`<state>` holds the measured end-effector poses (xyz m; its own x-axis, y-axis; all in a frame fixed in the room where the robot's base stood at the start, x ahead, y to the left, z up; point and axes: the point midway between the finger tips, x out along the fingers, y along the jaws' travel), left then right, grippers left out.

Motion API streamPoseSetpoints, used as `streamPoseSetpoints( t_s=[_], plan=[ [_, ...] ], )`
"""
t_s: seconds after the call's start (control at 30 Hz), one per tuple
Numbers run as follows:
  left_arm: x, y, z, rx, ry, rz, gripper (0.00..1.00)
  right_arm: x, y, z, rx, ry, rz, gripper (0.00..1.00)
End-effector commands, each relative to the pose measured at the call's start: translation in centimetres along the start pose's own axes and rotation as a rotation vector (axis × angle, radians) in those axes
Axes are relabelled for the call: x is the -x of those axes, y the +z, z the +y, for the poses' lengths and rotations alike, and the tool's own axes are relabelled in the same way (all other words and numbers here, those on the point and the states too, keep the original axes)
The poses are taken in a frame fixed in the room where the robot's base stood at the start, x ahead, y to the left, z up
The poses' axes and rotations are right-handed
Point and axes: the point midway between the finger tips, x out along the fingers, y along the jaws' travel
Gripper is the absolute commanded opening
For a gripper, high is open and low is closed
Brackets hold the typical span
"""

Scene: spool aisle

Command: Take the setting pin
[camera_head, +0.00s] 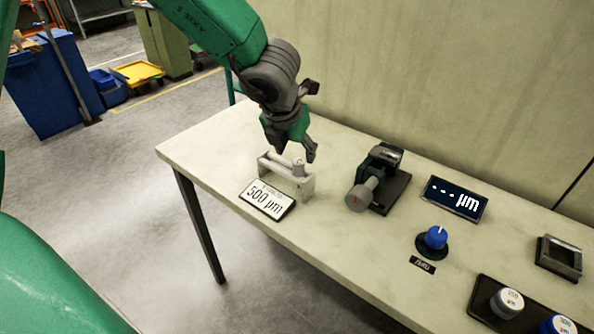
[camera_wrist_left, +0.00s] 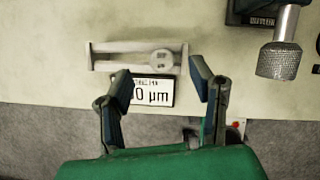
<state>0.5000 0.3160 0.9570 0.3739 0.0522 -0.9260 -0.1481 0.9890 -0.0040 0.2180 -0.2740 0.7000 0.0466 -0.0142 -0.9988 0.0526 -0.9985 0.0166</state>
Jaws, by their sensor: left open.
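The setting pin (camera_head: 279,165) appears as a light grey bar with a round knob, lying across a pale cradle (camera_head: 307,188) near the table's left end. In the left wrist view the setting pin's round end (camera_wrist_left: 162,60) shows at the right part of the pale cradle (camera_wrist_left: 105,67). My left gripper (camera_head: 291,153) is open and points down just above the pin. In the left wrist view the fingers of my left gripper (camera_wrist_left: 158,78) stand apart, with nothing between them. My right gripper is not in view.
A "500 µm" plate (camera_head: 267,199) lies in front of the cradle. To the right are a dark micrometer-like device (camera_head: 384,164) with a grey thimble, a µm display (camera_head: 455,198), a blue knob (camera_head: 435,238) and a black tray (camera_head: 483,307). A wall stands behind the table.

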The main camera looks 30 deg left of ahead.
Motion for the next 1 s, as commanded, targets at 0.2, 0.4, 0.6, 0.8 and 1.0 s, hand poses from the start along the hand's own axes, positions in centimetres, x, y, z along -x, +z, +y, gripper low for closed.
streamPoseSetpoints(
  t_s=[0.2,0.4,0.6,0.8,1.0],
  plan=[
    [-1.3,0.0,0.4,-0.001,-0.004,-0.001,0.49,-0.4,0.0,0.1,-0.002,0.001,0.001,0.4],
    [-4.7,-0.2,1.1,0.003,-0.007,0.003,0.49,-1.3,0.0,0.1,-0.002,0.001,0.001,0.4],
    [-5.8,-0.1,0.8,0.001,-0.006,-0.001,0.49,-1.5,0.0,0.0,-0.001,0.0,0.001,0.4],
    [-5.7,-0.1,0.5,-0.001,0.0,0.001,0.27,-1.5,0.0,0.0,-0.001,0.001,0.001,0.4],
    [-5.8,-0.2,0.6,-0.001,-0.003,0.002,0.03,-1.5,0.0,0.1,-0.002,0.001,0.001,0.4]
  ],
)
